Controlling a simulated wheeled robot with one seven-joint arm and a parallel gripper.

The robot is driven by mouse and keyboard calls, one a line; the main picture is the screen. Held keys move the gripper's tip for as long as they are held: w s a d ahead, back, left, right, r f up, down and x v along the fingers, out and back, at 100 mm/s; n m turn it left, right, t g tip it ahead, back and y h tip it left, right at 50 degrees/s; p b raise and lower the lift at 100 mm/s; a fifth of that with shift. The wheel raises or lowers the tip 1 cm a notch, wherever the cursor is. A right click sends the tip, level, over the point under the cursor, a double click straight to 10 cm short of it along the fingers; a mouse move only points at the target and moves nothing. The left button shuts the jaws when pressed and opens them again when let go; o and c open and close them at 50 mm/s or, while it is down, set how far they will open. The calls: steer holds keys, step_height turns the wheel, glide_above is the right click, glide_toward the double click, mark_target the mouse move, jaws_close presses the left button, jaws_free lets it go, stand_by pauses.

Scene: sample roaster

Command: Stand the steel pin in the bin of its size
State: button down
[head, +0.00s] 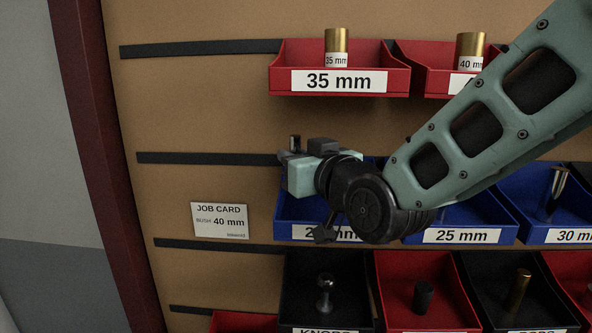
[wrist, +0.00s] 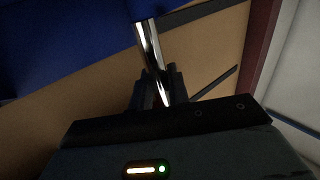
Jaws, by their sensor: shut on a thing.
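My gripper (wrist: 158,85) is shut on the steel pin (wrist: 149,50), a shiny rod that juts out beyond the fingers. In the head view the pin (head: 295,143) shows as a short dark end at the gripper's left tip. No size mark is readable on it. The gripper is in front of the leftmost blue bin (head: 290,232), whose label is partly covered by my arm and starts with "2". The blue 25 mm bin (head: 490,234) is beside it, its inside mostly hidden. The blue 30 mm bin (head: 535,236) holds an upright metal pin (head: 558,183).
Above are a red 35 mm bin (head: 395,80) with a brass bush (head: 336,41) and another red bin (head: 408,56) with a 40 mm bush (head: 470,45). A job card (head: 219,220) reads "BUSH 40 mm". Black and red bins stand below.

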step_height(320, 180, down, 3)
steer(key=shift+r+p, duration=0.1)
steer(key=shift+p, duration=0.6)
steer(key=shift+w+f+p, duration=0.15)
steer(key=shift+f+p, duration=0.4)
steer(key=shift+f, duration=0.15)
steer(key=shift+f+b, duration=0.15)
steer(key=shift+b, duration=0.15)
steer(key=c, duration=1.3)
jaws_free()
steer(key=shift+c, duration=0.2)
